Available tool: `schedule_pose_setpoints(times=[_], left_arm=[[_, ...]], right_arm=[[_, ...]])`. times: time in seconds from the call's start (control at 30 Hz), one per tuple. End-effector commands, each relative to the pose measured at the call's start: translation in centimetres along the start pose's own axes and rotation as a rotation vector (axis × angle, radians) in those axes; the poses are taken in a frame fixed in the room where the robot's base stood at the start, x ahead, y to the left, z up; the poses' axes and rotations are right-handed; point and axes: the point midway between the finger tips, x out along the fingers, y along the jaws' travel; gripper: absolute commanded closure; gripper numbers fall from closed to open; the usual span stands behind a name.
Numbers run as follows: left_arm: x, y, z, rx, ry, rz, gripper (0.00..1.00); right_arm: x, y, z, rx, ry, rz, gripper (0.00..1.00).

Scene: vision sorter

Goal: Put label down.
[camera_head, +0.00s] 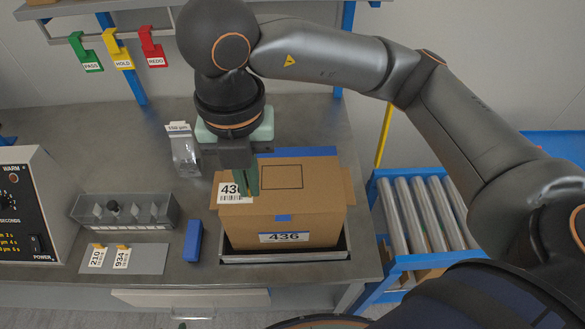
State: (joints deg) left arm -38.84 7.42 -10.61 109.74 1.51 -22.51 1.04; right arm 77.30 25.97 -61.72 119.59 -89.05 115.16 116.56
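My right gripper (247,190) points down over the left part of the brown cardboard box (315,208). Its green fingers are close together and look shut on the right part of a white label (231,192). The label shows "43" and a barcode; the fingers hide the rest. I cannot tell whether it touches the box. A dark square outline (283,177) is on the box top, to the right of the fingers. The box front carries a white label reading 436 (284,238). My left gripper is not clearly seen.
A grey mat (150,262) holds labels 210 and 934. A grey bin (125,212), a blue block (193,241) and a clear bag (184,153) stand left of the box. A WARM control unit (30,200) is far left. A roller conveyor (425,212) is right.

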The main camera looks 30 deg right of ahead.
Motion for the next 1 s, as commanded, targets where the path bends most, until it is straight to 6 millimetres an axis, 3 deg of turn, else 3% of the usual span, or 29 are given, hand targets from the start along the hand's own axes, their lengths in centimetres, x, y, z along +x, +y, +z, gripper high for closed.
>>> schedule_pose_setpoints(times=[0.17, 0.43, 0.53, 0.7, 1.0], left_arm=[[-0.2, -0.1, -0.1, 0.000, -0.002, -0.002, 0.50], [-0.4, -0.1, -0.3, 0.000, -0.004, -0.003, 0.50], [-0.6, -0.1, -0.4, 0.000, -0.004, -0.003, 0.50], [-0.7, -0.1, -0.5, 0.000, -0.005, -0.002, 0.50], [-0.8, -0.1, -0.6, 0.001, -0.005, -0.002, 0.50]], right_arm=[[1.1, -1.4, 2.2, 0.015, 0.004, -0.004, 1.00], [4.1, -4.6, 8.0, 0.014, 0.005, -0.004, 1.00], [6.1, -5.4, 9.4, 0.012, 0.004, -0.007, 1.00], [8.3, -6.2, 11.0, 0.008, 0.002, -0.003, 1.00], [10.4, -6.9, 12.2, 0.006, 0.003, -0.004, 1.00]])
